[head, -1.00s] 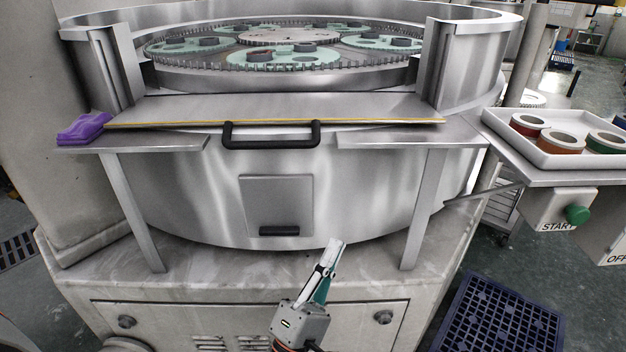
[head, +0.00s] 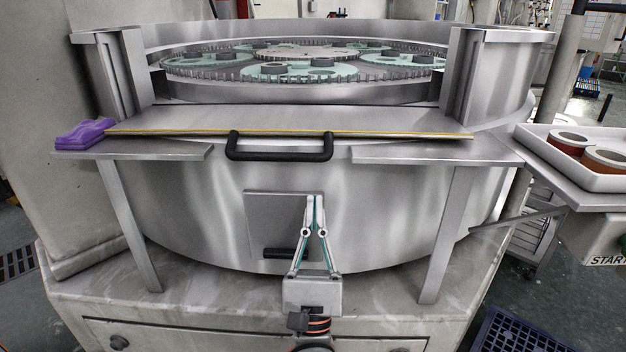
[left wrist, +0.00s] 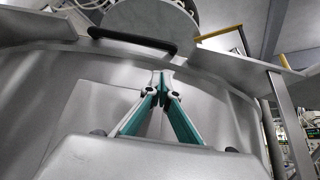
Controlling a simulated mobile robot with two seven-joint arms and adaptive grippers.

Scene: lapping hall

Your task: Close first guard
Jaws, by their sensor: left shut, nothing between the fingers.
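The first guard (head: 290,118) is a flat steel panel with a yellow edge strip. It lies folded down, nearly level, across the front opening of the round lapping machine. Its black bar handle (head: 280,154) hangs at the front edge, and the handle also shows in the left wrist view (left wrist: 132,40). My left gripper (head: 315,200) is shut and empty. It points up in front of the machine's curved wall, below and slightly right of the handle, apart from it. In the left wrist view its fingertips (left wrist: 162,76) meet below the handle's right end. My right gripper does not show.
Purple cloths (head: 84,134) lie on the left ledge. A white tray (head: 575,155) with rings stands on a shelf at the right, above the start box (head: 600,240). A small hatch (head: 262,222) is behind my left gripper. A blue pallet (head: 515,332) lies on the floor.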

